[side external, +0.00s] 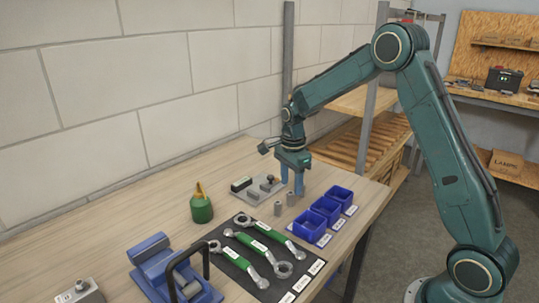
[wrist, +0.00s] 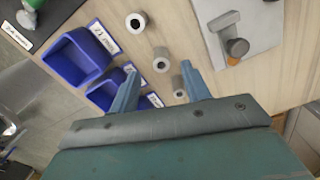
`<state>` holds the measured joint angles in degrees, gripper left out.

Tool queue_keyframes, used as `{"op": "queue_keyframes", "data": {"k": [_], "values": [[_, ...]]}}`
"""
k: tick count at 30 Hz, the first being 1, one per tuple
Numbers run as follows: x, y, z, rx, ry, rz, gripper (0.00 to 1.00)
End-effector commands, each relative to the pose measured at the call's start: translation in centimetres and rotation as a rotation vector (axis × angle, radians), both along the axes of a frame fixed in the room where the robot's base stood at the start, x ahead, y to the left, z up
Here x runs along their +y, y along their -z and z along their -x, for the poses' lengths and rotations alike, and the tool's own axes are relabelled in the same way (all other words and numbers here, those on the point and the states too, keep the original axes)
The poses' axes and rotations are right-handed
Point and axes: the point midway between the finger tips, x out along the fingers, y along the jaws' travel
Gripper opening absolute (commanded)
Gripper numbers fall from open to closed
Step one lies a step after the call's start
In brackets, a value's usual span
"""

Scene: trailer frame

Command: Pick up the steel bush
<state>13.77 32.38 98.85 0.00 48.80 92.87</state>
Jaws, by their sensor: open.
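Several small grey hollow cylinders, which look like bushes, stand upright in a row on the wooden bench. In the wrist view there is one at the top (wrist: 136,22), one in the middle (wrist: 161,60) and one lower (wrist: 180,90). I cannot tell by looks which is the steel bush. In the side view two show, a front one (side external: 278,208) and one behind it (side external: 291,199). My gripper (side external: 291,188) points down just behind them, its blue fingers apart and empty. In the wrist view my gripper (wrist: 160,70) has the middle bush between its fingertips in the picture; the lower one shows between the fingers.
Blue bins (side external: 325,208) with labels stand close by on the right. A grey plate with parts (side external: 256,189) lies to the left. A dark mat with green-handled spanners (side external: 258,250), a green bottle (side external: 201,208) and a blue vice (side external: 165,265) are nearer the camera.

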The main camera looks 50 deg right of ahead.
Motion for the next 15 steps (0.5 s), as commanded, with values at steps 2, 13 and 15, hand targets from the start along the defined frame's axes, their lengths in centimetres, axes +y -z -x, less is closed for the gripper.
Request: {"op": "queue_keyframes", "data": {"k": [2,13,15], "values": [[0.0,0.1,0.0,-0.001,0.000,0.000,0.47],[0.0,2.0,0.0,0.002,0.000,-0.001,0.47],[-0.1,2.8,-0.1,0.003,0.000,-0.001,0.47]]}}
